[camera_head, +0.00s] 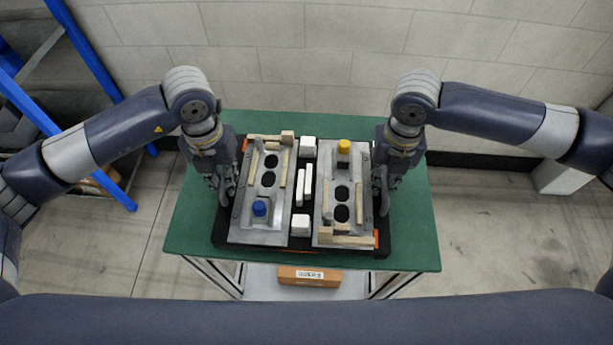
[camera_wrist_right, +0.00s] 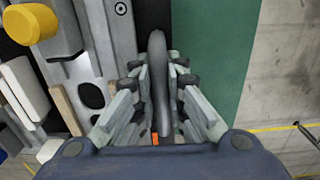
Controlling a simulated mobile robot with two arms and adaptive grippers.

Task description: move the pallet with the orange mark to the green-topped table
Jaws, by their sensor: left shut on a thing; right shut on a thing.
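The black pallet (camera_head: 303,250) lies flat on the green-topped table (camera_head: 410,245). Small orange marks show at its near right corner and far left corner. It carries two grey metal fixtures. My left gripper (camera_head: 226,192) is at the pallet's left side, shut on it; the hold is hard to see in the head view. My right gripper (camera_head: 382,190) is at the pallet's right side. In the right wrist view my right gripper (camera_wrist_right: 158,100) is shut around the pallet's dark curved handle (camera_wrist_right: 160,75), with a bit of orange below it.
The fixtures hold a blue knob (camera_head: 260,208), a yellow knob (camera_head: 344,146) and wooden strips; white blocks (camera_head: 301,224) stand between them. An orange-brown box (camera_head: 308,275) lies on the table's lower shelf. A blue rack (camera_head: 85,50) stands left; a block wall is behind.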

